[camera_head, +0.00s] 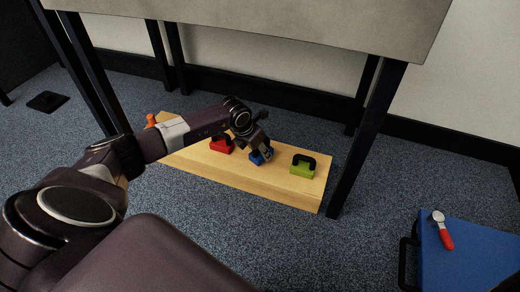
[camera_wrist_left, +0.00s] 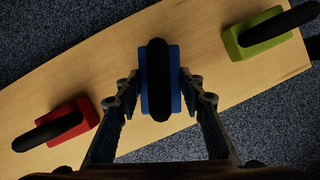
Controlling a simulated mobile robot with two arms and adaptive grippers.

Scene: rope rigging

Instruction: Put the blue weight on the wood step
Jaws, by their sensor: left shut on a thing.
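The blue weight (camera_head: 255,159), a blue block with a black handle, is at the wood step (camera_head: 245,180), between a red and a green weight. My left gripper (camera_head: 262,150) reaches down to it from the left. In the left wrist view, the blue weight (camera_wrist_left: 175,82) sits between the two fingers of my left gripper (camera_wrist_left: 160,94), which are shut on its sides. The pale step (camera_wrist_left: 110,60) lies beneath it. Whether the weight touches the step or hangs just above it I cannot tell. My right gripper is not in view.
The red weight (camera_head: 221,147) and the green weight (camera_head: 302,171) stand on the step on either side. A grey table (camera_head: 270,22) with dark legs stands over and behind it. A blue case (camera_head: 465,262) with a red-handled tool (camera_head: 445,238) lies at right. Carpet in front is clear.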

